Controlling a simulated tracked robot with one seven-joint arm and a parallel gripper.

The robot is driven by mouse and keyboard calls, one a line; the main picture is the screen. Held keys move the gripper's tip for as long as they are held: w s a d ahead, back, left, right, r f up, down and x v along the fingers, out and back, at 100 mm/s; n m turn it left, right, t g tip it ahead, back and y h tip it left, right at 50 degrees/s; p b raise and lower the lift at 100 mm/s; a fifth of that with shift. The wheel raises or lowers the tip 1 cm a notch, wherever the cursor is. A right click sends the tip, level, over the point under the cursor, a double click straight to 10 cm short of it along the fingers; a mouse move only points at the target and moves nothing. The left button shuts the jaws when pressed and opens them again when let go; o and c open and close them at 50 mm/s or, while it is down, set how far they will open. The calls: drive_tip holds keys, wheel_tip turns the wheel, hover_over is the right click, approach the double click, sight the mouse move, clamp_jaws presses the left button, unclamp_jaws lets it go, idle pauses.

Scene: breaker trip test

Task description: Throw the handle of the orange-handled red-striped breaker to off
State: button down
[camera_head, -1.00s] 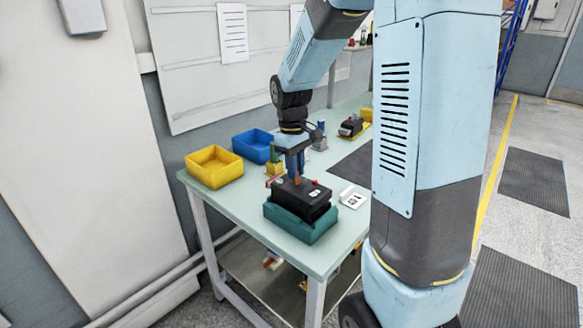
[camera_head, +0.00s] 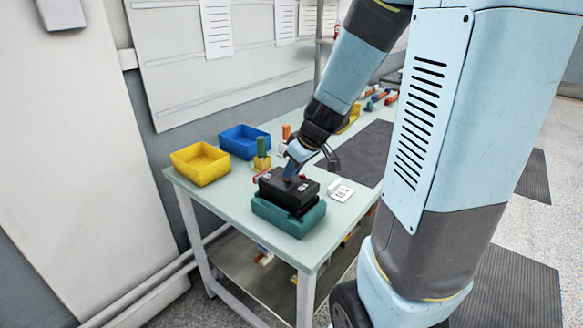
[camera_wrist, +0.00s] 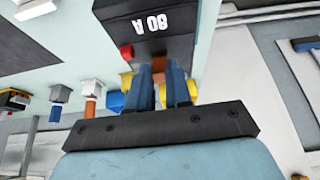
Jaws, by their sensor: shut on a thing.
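The black breaker (camera_head: 288,190) sits on a teal block (camera_head: 286,216) at the table's near end. In the wrist view the breaker (camera_wrist: 150,22) shows a white "80" label. My gripper (camera_head: 292,174) is tilted, with its fingertips down at the breaker's top. In the wrist view its two dark blue fingers (camera_wrist: 160,72) are close together at the breaker's edge, shut on the handle.
A yellow bin (camera_head: 201,164) and a blue bin (camera_head: 243,141) stand behind and to the left. A yellow block with a green peg (camera_head: 262,153) stands close behind the breaker. A dark mat (camera_head: 358,153) lies farther back.

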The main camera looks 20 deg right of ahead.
drive_tip(key=shift+s+d+f+t, duration=0.1)
drive_tip(key=shift+s+f+t, duration=0.15)
drive_tip(key=shift+t, duration=0.15)
idle(0.4)
drive_tip(key=c, duration=1)
unclamp_jaws()
drive_tip(key=shift+r, duration=0.1)
drive_tip(key=shift+c, duration=0.2)
drive_tip(key=v, duration=1.3)
drive_tip(key=shift+d+r, duration=0.2)
drive_tip(key=shift+d, duration=0.15)
drive_tip(key=shift+s, duration=0.15)
drive_tip(key=s+a+r+m+h, duration=0.2)
drive_tip(key=s+a+r+m, duration=0.2)
drive_tip(key=s, duration=0.7)
drive_tip(key=shift+a+r+m+h, duration=0.2)
drive_tip(key=shift+a+m+h, duration=0.1)
drive_tip(key=shift+a+m, duration=0.55)
